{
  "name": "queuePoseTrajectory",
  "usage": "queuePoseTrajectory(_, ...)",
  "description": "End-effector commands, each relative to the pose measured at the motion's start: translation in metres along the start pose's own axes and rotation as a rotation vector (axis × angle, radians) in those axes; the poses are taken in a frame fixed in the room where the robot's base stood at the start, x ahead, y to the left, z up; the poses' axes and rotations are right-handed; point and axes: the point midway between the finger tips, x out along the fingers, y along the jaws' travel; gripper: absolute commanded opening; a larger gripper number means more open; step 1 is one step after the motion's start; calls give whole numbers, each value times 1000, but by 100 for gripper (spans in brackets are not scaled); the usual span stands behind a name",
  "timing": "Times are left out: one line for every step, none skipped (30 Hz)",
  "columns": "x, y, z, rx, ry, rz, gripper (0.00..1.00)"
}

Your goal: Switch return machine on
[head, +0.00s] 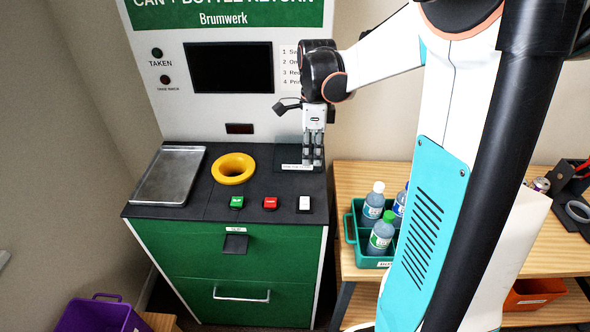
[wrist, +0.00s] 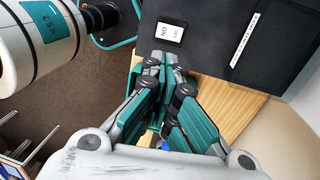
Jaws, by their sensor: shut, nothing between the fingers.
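The return machine (head: 225,263) has a green front, a black top and a white back panel headed "Can + bottle return". Its screen (head: 229,67) is dark. On the top's front edge sit a green button (head: 237,202), a red button (head: 270,203) and a white rocker switch (head: 305,204). In the wrist view the white switch (wrist: 168,27) carries small dark lettering and lies just beyond my fingertips. My gripper (head: 312,163) points down over the right side of the black top, behind the switch in the head view. The fingers (wrist: 165,62) are shut and empty, apart from the switch.
A yellow ring opening (head: 233,168) and a metal tray (head: 169,175) are on the machine's top. A wooden table (head: 355,178) at the right holds a green crate (head: 350,228) with several bottles. A purple bin (head: 100,315) stands at the lower left.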

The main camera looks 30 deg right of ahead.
Motion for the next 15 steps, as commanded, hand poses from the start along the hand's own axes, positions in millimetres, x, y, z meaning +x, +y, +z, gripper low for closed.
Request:
queuePoseTrajectory(4,0,0,3,0,2,0)
queuePoseTrajectory(8,0,0,3,0,1,0)
queuePoseTrajectory(13,0,0,2,0,1,0)
queuePoseTrajectory(17,0,0,1,0,1,0)
queuePoseTrajectory(22,0,0,1,0,0,0)
queuePoseTrajectory(29,0,0,1,0,0,0)
queuePoseTrajectory(35,0,0,0,0,0,0)
queuePoseTrajectory(41,-1,0,0,0,0,0)
queuePoseTrajectory(49,0,0,0,0,-1,0)
queuePoseTrajectory(55,0,0,-1,0,-1,0)
queuePoseTrajectory(61,0,0,-1,0,-1,0)
queuePoseTrajectory(69,-1,0,-1,0,-1,0)
queuePoseTrajectory(75,-1,0,-1,0,-1,0)
queuePoseTrajectory(80,-1,0,-1,0,-1,0)
queuePoseTrajectory(88,-1,0,-1,0,-1,0)
